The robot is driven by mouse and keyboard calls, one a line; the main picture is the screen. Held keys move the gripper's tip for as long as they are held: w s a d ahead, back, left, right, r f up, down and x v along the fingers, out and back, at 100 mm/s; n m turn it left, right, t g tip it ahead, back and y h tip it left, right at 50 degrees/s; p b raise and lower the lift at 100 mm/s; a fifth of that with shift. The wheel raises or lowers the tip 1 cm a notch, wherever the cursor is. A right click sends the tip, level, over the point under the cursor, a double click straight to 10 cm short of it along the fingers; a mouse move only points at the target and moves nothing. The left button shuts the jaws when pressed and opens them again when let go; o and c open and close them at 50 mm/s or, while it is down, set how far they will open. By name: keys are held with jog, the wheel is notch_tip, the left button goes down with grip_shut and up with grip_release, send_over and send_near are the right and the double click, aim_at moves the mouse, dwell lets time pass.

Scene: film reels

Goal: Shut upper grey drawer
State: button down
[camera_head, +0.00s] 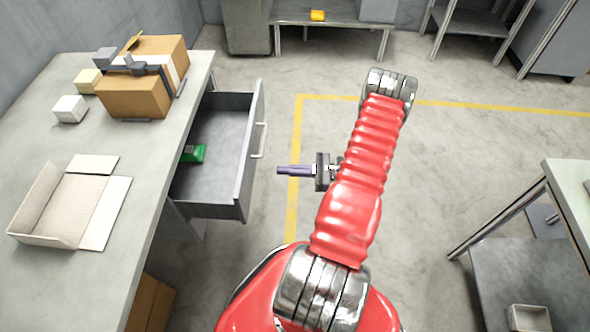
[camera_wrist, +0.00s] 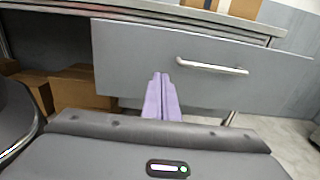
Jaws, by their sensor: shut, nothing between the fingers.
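The upper grey drawer (camera_head: 222,165) stands pulled out from under the left workbench in the head view, with a green item (camera_head: 193,153) inside. Its front has a light bar handle (camera_head: 259,141). In the wrist view the drawer front (camera_wrist: 140,65) and its handle (camera_wrist: 212,67) face me. My gripper (camera_head: 280,170) is to the right of the drawer front, apart from it, and points towards it. Its purple fingers (camera_wrist: 161,82) are shut and empty, and in the wrist view they appear left of the handle.
The workbench (camera_head: 150,170) bears an open carton (camera_head: 75,200), a brown box (camera_head: 140,95) and small blocks. Brown boxes (camera_wrist: 75,90) stand beneath it. Another table (camera_head: 575,185) is at the right. The floor between is clear.

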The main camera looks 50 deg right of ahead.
aim_at(250, 169)
jog(key=x, duration=0.9)
